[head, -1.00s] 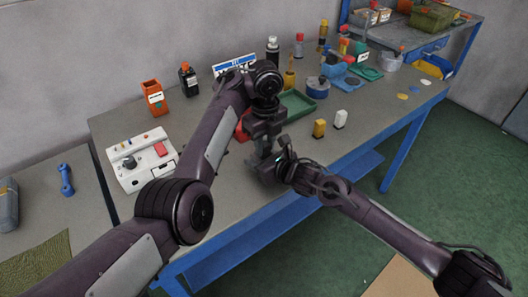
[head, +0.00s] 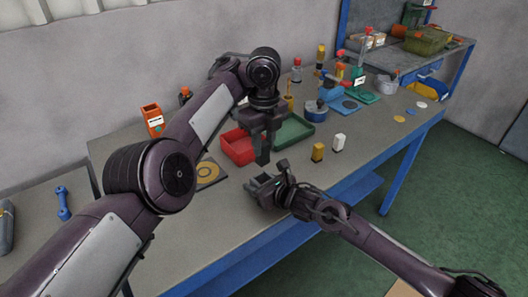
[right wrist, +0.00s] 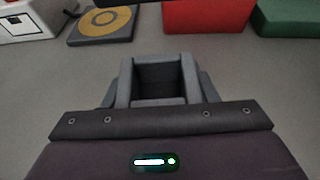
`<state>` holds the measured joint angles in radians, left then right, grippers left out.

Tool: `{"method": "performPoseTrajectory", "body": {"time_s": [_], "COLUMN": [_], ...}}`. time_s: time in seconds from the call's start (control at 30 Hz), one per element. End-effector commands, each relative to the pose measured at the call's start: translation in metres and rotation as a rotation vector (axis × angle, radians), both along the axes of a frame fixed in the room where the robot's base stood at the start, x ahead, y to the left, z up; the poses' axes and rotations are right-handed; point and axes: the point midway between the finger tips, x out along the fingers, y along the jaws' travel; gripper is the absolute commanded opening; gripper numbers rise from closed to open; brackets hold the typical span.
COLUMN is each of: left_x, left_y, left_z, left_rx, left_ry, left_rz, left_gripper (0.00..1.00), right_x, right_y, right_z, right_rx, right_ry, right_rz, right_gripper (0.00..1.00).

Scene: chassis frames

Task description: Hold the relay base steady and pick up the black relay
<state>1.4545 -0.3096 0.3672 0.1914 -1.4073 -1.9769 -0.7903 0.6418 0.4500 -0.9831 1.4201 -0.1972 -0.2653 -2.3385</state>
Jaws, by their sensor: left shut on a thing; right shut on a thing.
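My right gripper (head: 260,187) is low over the near edge of the bench, shut on the grey relay base. In the right wrist view the relay base (right wrist: 189,78) stands between the fingers as an open, hollow box. My left gripper (head: 263,140) is above it, pointing down, shut on a small dark block, the black relay (head: 262,157). The relay is apart from the base. A dark shape at the top edge of the right wrist view may be the relay or my left gripper; I cannot tell.
A red tray (head: 237,149) and a green tray (head: 294,131) lie behind my grippers. A yellow-ringed dark pad (head: 209,173) is to the left. A yellow block (head: 318,151) and a white block (head: 338,142) stand to the right. Several bottles and tools line the back.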

Motion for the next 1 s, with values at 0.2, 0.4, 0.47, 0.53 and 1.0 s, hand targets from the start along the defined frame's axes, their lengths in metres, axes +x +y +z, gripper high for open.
{"method": "performPoseTrajectory", "body": {"time_s": [0.2,0.4,0.47,0.53,1.0], "left_x": [-0.0003,-0.0003,-0.0003,-0.0002,-0.0002], "left_y": [-0.0001,-0.0001,-0.0001,-0.0001,-0.0002], "left_z": [0.0143,0.0148,0.0148,0.0148,0.0147], "left_rx": [0.001,0.000,0.000,0.000,0.000], "left_ry": [0.001,0.001,0.001,0.001,0.001], "left_rz": [0.001,0.001,0.001,0.001,0.001], "left_gripper": [0.05,0.05,0.05,0.05,0.05], "right_x": [-0.0001,-0.0001,-0.0001,-0.0001,-0.0027], "right_y": [0.0000,0.0001,0.0001,0.0001,-0.0026], "right_z": [-0.0002,0.0000,0.0000,0.0000,0.0017], "right_rx": [0.000,0.000,0.000,0.000,-0.001], "right_ry": [0.000,0.000,0.000,0.000,-0.001], "right_rz": [0.000,0.000,0.000,0.000,0.000], "right_gripper": [0.27,0.27,0.54,0.63,0.78]}}
